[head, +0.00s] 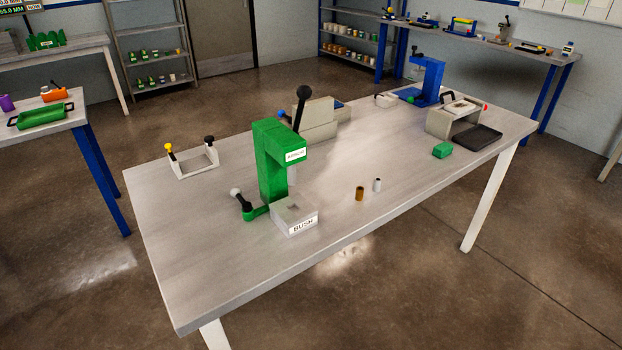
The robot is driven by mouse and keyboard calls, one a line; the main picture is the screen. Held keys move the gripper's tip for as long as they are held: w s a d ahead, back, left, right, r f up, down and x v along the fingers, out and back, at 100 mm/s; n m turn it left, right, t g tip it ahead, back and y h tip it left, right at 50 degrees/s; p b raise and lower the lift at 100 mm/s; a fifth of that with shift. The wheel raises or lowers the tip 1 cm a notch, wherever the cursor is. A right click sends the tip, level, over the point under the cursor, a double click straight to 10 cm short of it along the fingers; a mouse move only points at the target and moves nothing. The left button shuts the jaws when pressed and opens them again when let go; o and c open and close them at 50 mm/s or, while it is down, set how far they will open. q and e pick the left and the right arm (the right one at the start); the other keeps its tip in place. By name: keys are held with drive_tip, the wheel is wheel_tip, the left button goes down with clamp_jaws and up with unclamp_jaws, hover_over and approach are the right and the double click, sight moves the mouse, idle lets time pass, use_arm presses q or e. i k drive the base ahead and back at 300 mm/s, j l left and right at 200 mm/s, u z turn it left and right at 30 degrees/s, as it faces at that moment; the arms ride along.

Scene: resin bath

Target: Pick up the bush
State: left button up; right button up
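Two small upright cylinders stand near the front edge of the table, right of the green press. One is a brown, brass-coloured cylinder (359,194); the other is a thinner pale grey cylinder (377,185). I cannot tell for sure which of them is the bush. A grey block (291,214) with a "BUSH" label (303,225) sits at the foot of the green press (270,165); its top is too small to read clearly. Neither of my grippers shows in the head view.
The table (230,285) is clear in front of the cylinders. A green block (442,150), a black tray (477,137) and a grey machine (453,120) stand at the right. A blue press (430,75) stands behind. A small rack (193,162) with knobbed handles is at the left.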

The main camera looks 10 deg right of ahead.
sight(377, 181)
drive_tip(key=i+l+u, duration=0.2)
drive_tip(key=l+u, duration=0.3)
drive_tip(key=l, duration=0.15)
drive_tip(key=l+u, duration=0.45)
drive_tip(key=l, duration=0.25)
drive_tip(key=l+u, duration=0.5)
drive_tip(key=l, duration=0.2)
